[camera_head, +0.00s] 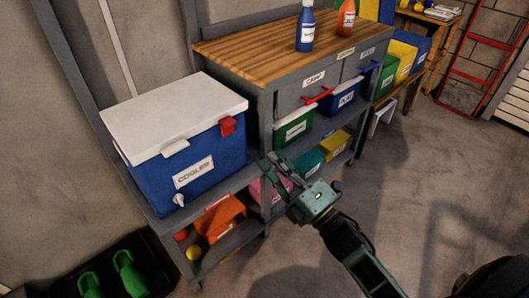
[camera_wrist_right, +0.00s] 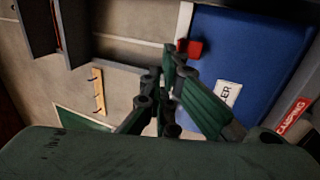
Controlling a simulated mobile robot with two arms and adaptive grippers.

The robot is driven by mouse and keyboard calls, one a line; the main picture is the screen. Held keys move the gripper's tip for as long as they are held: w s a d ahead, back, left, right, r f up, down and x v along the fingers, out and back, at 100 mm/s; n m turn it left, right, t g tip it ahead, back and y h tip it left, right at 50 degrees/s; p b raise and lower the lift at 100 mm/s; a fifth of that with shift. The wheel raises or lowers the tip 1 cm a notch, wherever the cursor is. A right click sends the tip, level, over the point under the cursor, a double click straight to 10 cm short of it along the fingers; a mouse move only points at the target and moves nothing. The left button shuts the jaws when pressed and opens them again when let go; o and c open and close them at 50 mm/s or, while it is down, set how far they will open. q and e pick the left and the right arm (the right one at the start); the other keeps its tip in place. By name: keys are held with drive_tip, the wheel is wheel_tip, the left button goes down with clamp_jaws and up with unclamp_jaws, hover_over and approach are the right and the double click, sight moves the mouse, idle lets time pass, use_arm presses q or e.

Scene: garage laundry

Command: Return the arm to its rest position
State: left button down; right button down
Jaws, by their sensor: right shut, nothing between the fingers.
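My right arm reaches in from the bottom right in the head view. Its gripper (camera_head: 272,166) is in front of the shelf unit, just right of the blue cooler (camera_head: 203,165). In the right wrist view the gripper (camera_wrist_right: 168,62) has its fingertips together, with nothing seen between them. The cooler's blue side (camera_wrist_right: 240,60) and its red latch (camera_wrist_right: 190,47) lie behind the fingers there. I cannot tell exactly how far the fingertips are from the shelf. My left gripper is not in view.
A workbench (camera_head: 228,50) carries a blue bottle (camera_head: 305,30) and an orange bottle (camera_head: 346,18). Labelled bins, including a green one (camera_head: 293,128), fill the shelves below. A dark tray (camera_head: 150,268) with green items lies bottom left. The concrete floor (camera_head: 440,180) at right is largely clear.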

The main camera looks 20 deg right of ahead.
drive_tip(key=shift+s+d, duration=0.15)
drive_tip(key=shift+s, duration=0.3)
